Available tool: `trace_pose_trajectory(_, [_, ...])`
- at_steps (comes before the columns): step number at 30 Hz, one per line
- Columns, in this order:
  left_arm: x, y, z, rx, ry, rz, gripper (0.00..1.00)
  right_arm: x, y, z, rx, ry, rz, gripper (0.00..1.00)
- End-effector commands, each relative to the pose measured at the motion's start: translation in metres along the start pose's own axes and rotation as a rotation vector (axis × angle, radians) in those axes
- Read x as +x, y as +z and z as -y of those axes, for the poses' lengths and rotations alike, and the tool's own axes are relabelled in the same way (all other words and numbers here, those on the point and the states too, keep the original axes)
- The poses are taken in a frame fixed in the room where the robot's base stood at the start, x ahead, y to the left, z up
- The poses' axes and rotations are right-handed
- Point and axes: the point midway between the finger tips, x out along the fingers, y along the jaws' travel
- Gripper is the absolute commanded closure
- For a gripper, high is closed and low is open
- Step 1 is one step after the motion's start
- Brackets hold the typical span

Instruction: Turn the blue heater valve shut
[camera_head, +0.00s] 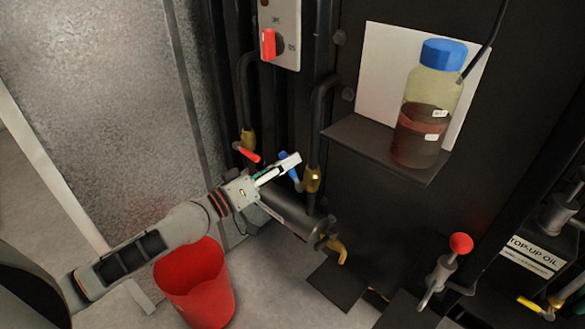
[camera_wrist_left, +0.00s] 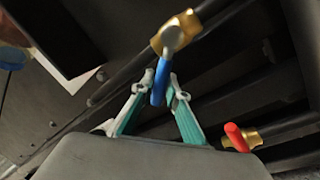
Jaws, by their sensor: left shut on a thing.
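The blue heater valve has a blue lever handle (camera_head: 290,172) on a brass body (camera_head: 312,179) on a dark vertical pipe. In the head view the handle slants up and left from the brass body. My left gripper (camera_head: 287,168) is shut on the blue handle, and its fingers hide part of it. In the left wrist view the blue handle (camera_wrist_left: 158,86) sits between the two fingertips (camera_wrist_left: 160,82), below the brass body (camera_wrist_left: 175,32). My right gripper is not in view.
A red-handled valve (camera_head: 247,153) is close by on the left pipe. A cylinder with a yellow tap (camera_head: 337,249) lies below. A shelf (camera_head: 352,137) holds a blue-capped bottle (camera_head: 425,105) to the right. A red bucket (camera_head: 197,284) stands on the floor under my left arm.

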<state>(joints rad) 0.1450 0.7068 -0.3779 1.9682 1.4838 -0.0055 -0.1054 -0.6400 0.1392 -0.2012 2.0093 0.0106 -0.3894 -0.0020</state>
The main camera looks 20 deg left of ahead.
Motion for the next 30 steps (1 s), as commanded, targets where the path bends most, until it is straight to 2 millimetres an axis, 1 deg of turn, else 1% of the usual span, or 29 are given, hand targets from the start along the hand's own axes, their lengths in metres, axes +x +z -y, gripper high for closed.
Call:
trace_pose_trajectory(1, [-0.001,0.005,0.006,-0.045,-0.003,-0.005,1.00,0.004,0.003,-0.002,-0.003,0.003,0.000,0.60])
trace_pose_trajectory(6, [-0.003,0.008,0.013,-0.204,-0.003,-0.037,1.00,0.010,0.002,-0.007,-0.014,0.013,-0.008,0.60])
trace_pose_trajectory(10, [-0.004,0.010,0.019,-0.326,-0.003,-0.063,1.00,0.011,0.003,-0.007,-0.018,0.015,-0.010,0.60])
trace_pose_trajectory(18, [-0.006,0.016,0.033,-0.565,-0.003,-0.112,1.00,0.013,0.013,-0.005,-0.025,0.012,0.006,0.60])
trace_pose_trajectory(24, [-0.008,0.020,0.039,-0.708,-0.002,-0.141,1.00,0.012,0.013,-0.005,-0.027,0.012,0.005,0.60])
trace_pose_trajectory(30, [-0.009,0.024,0.044,-0.804,-0.001,-0.161,1.00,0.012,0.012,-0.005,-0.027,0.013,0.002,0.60])
